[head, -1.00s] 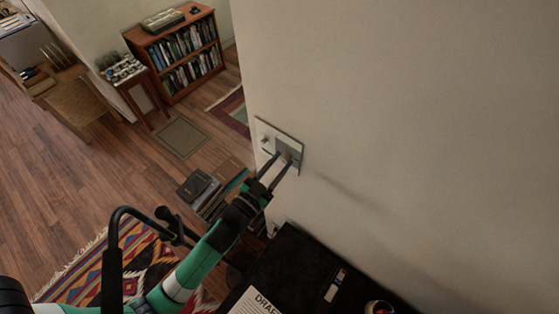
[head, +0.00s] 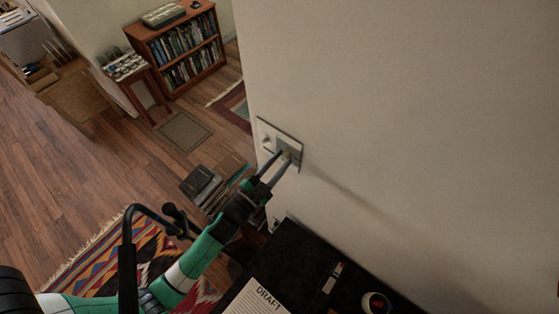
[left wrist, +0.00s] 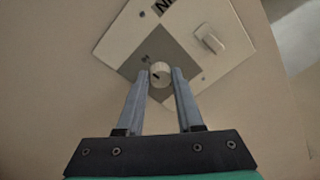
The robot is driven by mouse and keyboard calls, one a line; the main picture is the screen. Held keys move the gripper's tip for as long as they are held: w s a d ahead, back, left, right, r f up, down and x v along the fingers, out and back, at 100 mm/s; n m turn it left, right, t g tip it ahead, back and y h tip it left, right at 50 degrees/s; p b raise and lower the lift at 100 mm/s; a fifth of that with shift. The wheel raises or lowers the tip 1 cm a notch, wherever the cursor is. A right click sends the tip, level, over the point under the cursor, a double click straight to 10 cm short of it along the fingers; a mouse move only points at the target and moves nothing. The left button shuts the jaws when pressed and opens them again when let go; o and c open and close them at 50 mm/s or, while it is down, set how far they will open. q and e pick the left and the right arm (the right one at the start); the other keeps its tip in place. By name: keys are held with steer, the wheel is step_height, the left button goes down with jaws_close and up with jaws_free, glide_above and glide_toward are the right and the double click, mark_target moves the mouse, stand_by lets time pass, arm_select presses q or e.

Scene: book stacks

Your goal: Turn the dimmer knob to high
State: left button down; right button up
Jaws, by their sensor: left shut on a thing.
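The dimmer knob (left wrist: 160,73) is a small round cream knob with a dark mark on its face. It sits on a grey square of the pale wall plate (left wrist: 120,43). The plate also shows on the wall in the head view (head: 266,128). My left gripper (left wrist: 161,76) has its two fingers on either side of the knob, shut on it. In the head view the left gripper (head: 285,157) reaches up to the plate and its fingers hide most of the knob. My right gripper is not in view.
A toggle switch (left wrist: 209,38) stands on the same plate beside the knob. Below is a black desk top (head: 305,262) with a DRAFT paper (head: 256,298). Stacked books (head: 202,184) lie on the floor. A bookcase (head: 180,50) stands farther back.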

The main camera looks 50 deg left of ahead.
arm_select(q)
steer(key=c, duration=0.5)
jaws_free()
steer(key=shift+c, duration=0.2)
steer(key=s+d+b, duration=0.2)
steer(key=s, duration=0.9)
steer(key=shift+s+f+b, duration=0.25)
steer(key=shift+f+b, duration=0.1)
steer(key=shift+f, duration=0.05)
